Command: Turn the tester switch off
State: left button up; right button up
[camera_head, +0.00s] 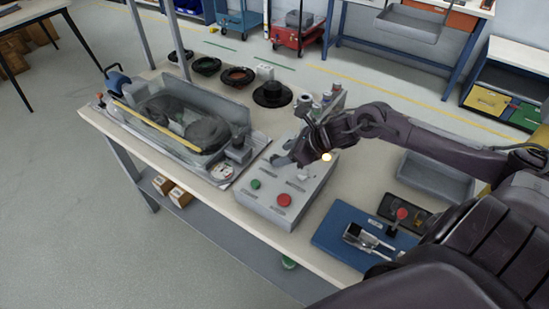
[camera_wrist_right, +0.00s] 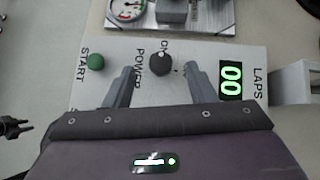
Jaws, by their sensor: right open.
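The tester (camera_head: 268,197) is a grey box on the bench, with a green button (camera_head: 255,184) and a red button (camera_head: 284,200) on top. In the right wrist view its dark round POWER knob (camera_wrist_right: 161,66) has a pale mark at its upper edge. The green START button (camera_wrist_right: 95,62) is left of the knob, and the lit green LAPS display (camera_wrist_right: 231,83) reading 00 is to its right. My right gripper (camera_head: 287,158) is over the panel. Its fingers (camera_wrist_right: 161,85) are apart, one on each side of the knob in the picture.
A grey tray (camera_head: 225,96) with a ring-shaped track stands left of the tester. Several dark round parts (camera_head: 238,77) lie at the bench's back. A blue board (camera_head: 340,237) with a fixture is at the right front, near a grey bin (camera_head: 435,178).

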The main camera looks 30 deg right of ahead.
aim_at(275, 157)
jog(key=x, duration=0.4)
jog(key=shift+w, duration=0.1)
jog(key=shift+w+a+f+p, duration=0.1)
jog(key=shift+w+f+p, duration=0.1)
jog(key=shift+p, duration=0.1)
jog(key=shift+a+f, duration=0.1)
jog(key=shift+f, duration=0.05)
pick_arm(q)
jog(key=shift+w+d+r, duration=0.1)
jog(key=shift+w+r, duration=0.1)
jog(key=shift+w, duration=0.3)
jog(key=shift+w+r, duration=0.2)
jog(key=shift+w, duration=0.25)
pick_arm(e)
jog(key=c, duration=1)
